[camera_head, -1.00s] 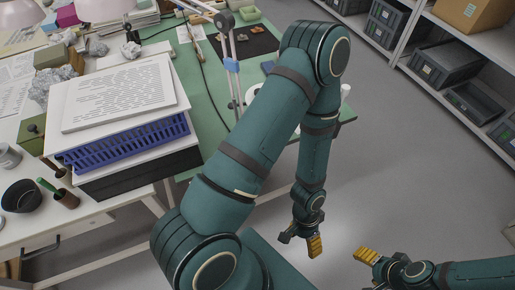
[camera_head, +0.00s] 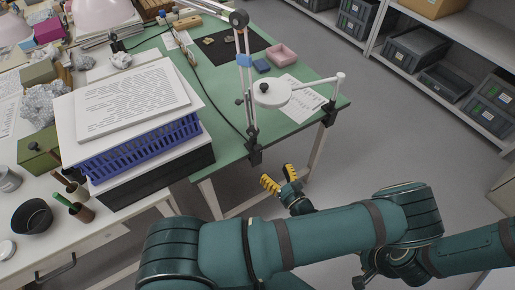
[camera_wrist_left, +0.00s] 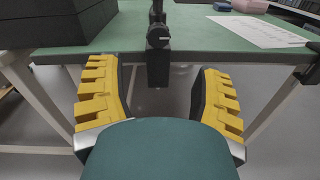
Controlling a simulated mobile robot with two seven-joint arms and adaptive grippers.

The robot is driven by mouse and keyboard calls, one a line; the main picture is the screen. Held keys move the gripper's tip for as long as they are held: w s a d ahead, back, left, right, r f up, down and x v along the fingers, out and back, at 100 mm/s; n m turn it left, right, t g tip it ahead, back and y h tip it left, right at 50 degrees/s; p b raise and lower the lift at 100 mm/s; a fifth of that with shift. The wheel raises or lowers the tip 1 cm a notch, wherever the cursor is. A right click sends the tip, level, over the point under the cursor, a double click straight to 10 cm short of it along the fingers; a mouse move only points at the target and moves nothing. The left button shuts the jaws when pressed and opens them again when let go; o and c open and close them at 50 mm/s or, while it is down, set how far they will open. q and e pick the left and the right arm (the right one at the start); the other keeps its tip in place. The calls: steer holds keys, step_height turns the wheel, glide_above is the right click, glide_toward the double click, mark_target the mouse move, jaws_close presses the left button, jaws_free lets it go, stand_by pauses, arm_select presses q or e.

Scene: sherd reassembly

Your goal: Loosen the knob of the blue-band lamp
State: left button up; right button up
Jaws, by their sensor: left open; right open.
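The blue-band lamp stands at the green table's near edge, its thin arms carrying a blue band (camera_head: 245,61). Its black clamp (camera_head: 254,153) grips that edge. In the left wrist view the clamp (camera_wrist_left: 158,68) shows upright, with a round dark knob (camera_wrist_left: 158,38) bearing a pale line. My left gripper (camera_head: 280,178) is open and empty, below and just right of the clamp. In the wrist view, the knob lies ahead of the gap between its yellow fingers (camera_wrist_left: 158,100), not touched. My right gripper (camera_head: 366,272) is partly hidden behind my left arm; its fingertips do not show.
A second clamp (camera_head: 328,115) sits on the table's right corner, near a white round lamp head (camera_head: 271,94). A blue tray (camera_head: 145,146) under papers stands at left. A pink tray (camera_head: 283,53) lies farther back. The floor right of the table is clear.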

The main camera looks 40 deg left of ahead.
mark_target(260, 152)
arm_select(q)
steer(key=b+x, duration=0.1)
steer(key=x, duration=1)
steer(key=shift+a, duration=0.3)
jaws_close()
